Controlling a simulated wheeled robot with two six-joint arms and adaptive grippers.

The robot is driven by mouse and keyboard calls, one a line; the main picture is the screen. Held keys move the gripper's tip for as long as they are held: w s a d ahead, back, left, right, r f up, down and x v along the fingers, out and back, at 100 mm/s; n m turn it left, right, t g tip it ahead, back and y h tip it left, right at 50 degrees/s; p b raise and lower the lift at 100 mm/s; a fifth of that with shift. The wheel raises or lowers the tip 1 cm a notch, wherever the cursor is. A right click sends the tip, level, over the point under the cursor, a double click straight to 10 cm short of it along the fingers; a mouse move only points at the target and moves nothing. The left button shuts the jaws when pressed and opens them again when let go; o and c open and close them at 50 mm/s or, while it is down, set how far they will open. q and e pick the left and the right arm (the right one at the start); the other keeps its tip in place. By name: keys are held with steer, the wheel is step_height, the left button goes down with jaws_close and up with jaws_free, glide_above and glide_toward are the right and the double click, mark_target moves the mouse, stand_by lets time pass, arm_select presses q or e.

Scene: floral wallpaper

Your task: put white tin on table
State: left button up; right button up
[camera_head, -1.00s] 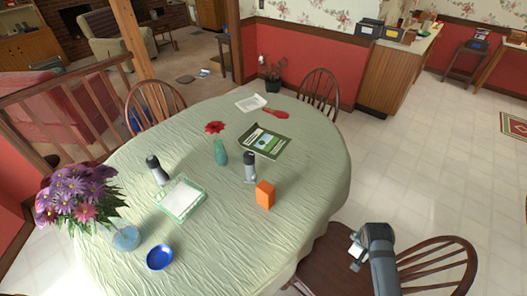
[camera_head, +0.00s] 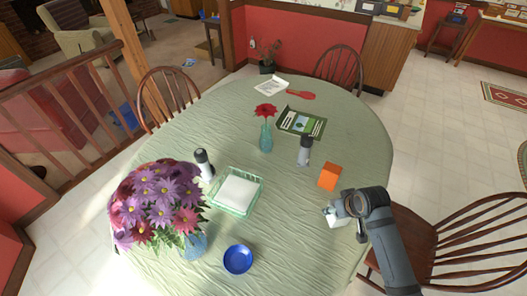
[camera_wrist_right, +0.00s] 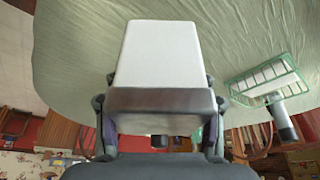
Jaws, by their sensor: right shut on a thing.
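The white tin (camera_head: 338,219) is a small pale block held in my right gripper (camera_head: 347,209), over the right front part of the table (camera_head: 300,225). In the right wrist view the tin (camera_wrist_right: 160,55) fills the upper middle, with the fingers of my right gripper (camera_wrist_right: 160,105) shut on its near end. The pale green tablecloth shows behind it. I cannot tell whether the tin touches the cloth. My left gripper is in no view.
An orange box (camera_head: 329,177) stands just behind the tin. A blue bowl (camera_head: 238,259), a purple flower bouquet (camera_head: 158,200) and a green basket (camera_head: 222,205) are to the left. A wooden chair (camera_head: 455,235) is at the right. Cloth between bowl and tin is clear.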

steer(key=s+a+r+n+g+y+b, duration=0.25)
steer(key=s+a+n, duration=0.4)
steer(key=n, duration=0.35)
steer(key=shift+t+y, duration=0.25)
steer(key=shift+y, duration=0.1)
steer(key=w+a+f, duration=0.1)
steer(key=w+f, duration=0.2)
steer(key=w, duration=0.1)
steer(key=w+a+f, duration=0.2)
steer(key=w+f, duration=0.1)
steer(key=w, duration=0.1)
steer(key=w+a+f, duration=0.2)
steer(key=w+f, duration=0.1)
steer(key=w, duration=0.2)
steer(key=shift+a+f, duration=0.2)
steer(key=f, duration=0.3)
steer(key=shift+w+a+f+p, duration=0.1)
steer(key=shift+w+p, duration=0.15)
steer(key=shift+p, duration=0.15)
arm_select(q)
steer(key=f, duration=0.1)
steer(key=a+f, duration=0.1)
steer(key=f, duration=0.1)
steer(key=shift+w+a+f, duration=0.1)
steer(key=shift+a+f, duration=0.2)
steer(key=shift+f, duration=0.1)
arm_select(e)
steer(key=shift+f, duration=0.2)
